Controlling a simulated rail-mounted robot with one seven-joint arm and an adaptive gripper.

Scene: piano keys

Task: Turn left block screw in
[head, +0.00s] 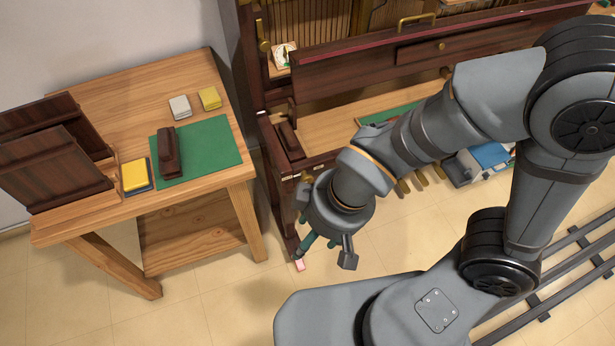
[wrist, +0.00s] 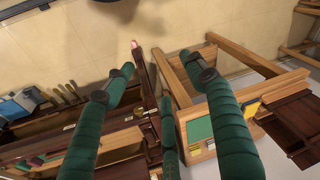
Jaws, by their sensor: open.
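A dark wooden block (head: 290,139) sits at the left end of the piano's key bed (head: 340,126). A similar dark block (head: 169,152) lies on the green mat on the side table. I cannot make out the screw of the left block in either view. My gripper (head: 322,246) is open and empty, pointing down in front of the piano's left front corner, below the key bed's level in the picture. Its green-wrapped fingers also show in the wrist view (wrist: 160,64), spread apart around the dark piano edge, with nothing seen between them in contact.
The wooden side table (head: 215,82) stands left of the piano and holds a green mat (head: 215,145), yellow and white pads and dark panels. A small pinkish-white piece (head: 300,265) shows at the foot of the piano's left front leg. Clear tiled floor (head: 220,300) lies in front.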

